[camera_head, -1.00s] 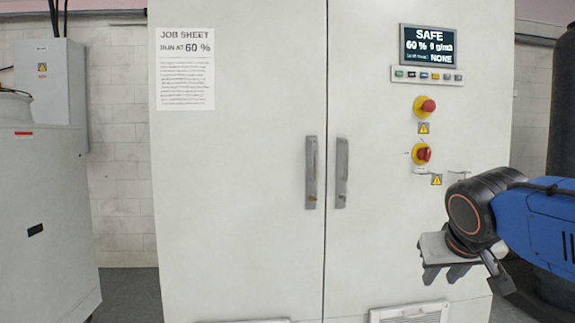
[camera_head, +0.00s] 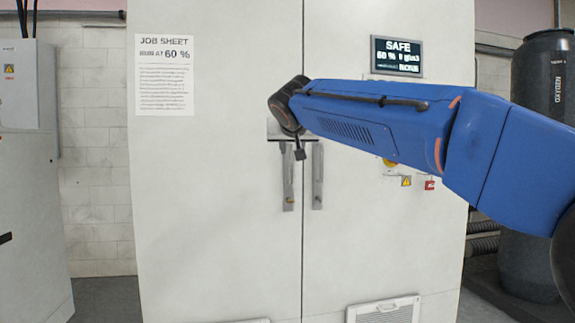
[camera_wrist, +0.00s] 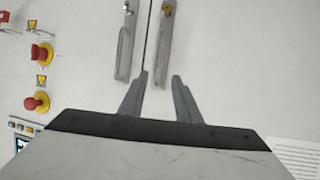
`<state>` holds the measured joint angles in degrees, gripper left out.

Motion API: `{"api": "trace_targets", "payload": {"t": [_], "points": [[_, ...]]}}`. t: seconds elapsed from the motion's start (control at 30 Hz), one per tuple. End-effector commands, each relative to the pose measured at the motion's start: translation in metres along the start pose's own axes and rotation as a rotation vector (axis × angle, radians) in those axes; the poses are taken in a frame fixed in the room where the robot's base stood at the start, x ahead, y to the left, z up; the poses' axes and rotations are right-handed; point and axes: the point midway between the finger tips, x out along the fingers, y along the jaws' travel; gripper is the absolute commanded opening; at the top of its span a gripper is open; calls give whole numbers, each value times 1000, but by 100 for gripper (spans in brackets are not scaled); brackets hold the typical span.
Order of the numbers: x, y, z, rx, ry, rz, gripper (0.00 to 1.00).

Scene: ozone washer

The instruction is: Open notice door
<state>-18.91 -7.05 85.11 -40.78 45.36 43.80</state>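The white cabinet has two doors side by side, both closed. The left door (camera_head: 215,230) carries the job sheet notice (camera_head: 165,75). Its vertical grey handle (camera_head: 288,188) stands near the centre seam; it also shows in the wrist view (camera_wrist: 163,42). The right door (camera_head: 370,240) has a matching handle (camera_head: 318,180), seen in the wrist view too (camera_wrist: 125,45). My gripper (camera_head: 297,152) is in front of the handles' upper ends. In the wrist view its fingers (camera_wrist: 160,76) are apart, with the left door's handle end just beyond the gap. Nothing is held.
A display (camera_head: 397,57) reads SAFE on the right. Red knobs (camera_wrist: 42,54) sit beside the right handle in the wrist view. A dark tank (camera_head: 528,240) stands at right, a grey cabinet (camera_head: 30,200) at left. Floor shows between the cabinets.

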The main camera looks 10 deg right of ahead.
Motion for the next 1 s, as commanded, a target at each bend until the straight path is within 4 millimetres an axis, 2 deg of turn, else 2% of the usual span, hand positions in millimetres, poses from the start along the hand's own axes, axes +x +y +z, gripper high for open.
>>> {"api": "trace_targets", "payload": {"t": [0.7, 1.0], "points": [[125, 1, 1, 0, -2, 1, 30], [151, 1, 1, -1, -1, 0, 30]]}}
